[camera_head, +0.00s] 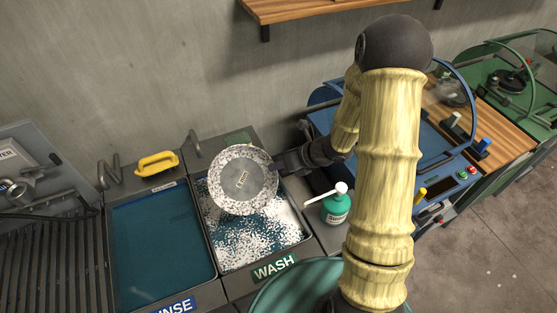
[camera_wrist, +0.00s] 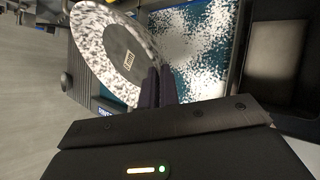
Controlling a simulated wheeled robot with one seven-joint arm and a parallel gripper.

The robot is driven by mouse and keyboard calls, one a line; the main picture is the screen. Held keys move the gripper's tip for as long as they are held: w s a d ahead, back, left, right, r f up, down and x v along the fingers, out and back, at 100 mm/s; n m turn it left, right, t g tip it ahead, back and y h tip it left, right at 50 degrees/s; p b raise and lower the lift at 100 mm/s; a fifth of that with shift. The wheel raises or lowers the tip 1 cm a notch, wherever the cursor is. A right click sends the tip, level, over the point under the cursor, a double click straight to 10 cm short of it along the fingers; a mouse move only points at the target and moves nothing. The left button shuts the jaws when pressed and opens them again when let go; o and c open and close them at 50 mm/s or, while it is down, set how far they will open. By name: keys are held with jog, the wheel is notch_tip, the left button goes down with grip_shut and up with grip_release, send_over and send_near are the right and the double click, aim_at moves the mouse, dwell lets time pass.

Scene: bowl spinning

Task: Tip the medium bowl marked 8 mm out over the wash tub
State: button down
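The bowl (camera_head: 225,193) is round, with a white and dark speckled surface around a grey middle that carries a small label too small to read surely. It is tilted over the wash tub (camera_head: 307,240), its labelled face toward the head camera. I cannot tell whether that face is its inside or its underside. My gripper (camera_head: 278,170) is shut on the bowl's right edge. In the wrist view the dark fingers (camera_wrist: 158,86) meet the rim of the bowl (camera_wrist: 90,40). The tub holds blue-green water with white foam, partly hidden behind the bowl.
The rinse tub (camera_head: 160,240) with plain blue-green water is left of the wash tub. A yellow-handled tool (camera_head: 157,163) lies behind it. A green pump bottle (camera_head: 336,205) stands just right of the wash tub. A blue machine (camera_head: 440,165) is farther right.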

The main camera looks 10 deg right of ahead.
aim_at(269, 161)
jog(key=shift+w+a+r+m+g+h+p, duration=0.1)
jog(key=shift+w+r+m+g+h+p, duration=0.2)
jog(key=shift+p, duration=1.7)
jog(key=shift+w+a+r+g+p, duration=0.1)
jog(key=shift+r+g+p, duration=0.3)
jog(key=shift+p, duration=1.6)
jog(key=w+g+p, duration=0.1)
jog(key=g+p, duration=0.1)
jog(key=p, duration=0.6)
jog(key=shift+a+m+h+p, duration=0.1)
jog(key=shift+m+h+p, duration=0.3)
jog(key=shift+w+a+g+p, duration=0.1)
jog(key=shift+w+g+p, duration=0.35)
jog(key=shift+p, duration=0.75)
jog(key=shift+f+g, duration=0.2)
jog(key=shift+g, duration=0.05)
jog(key=shift+w+a+r+m+g+h, duration=0.15)
jog(key=shift+w+m+g+h, duration=0.35)
jog(key=shift+g, duration=0.3)
jog(key=shift+s, duration=0.1)
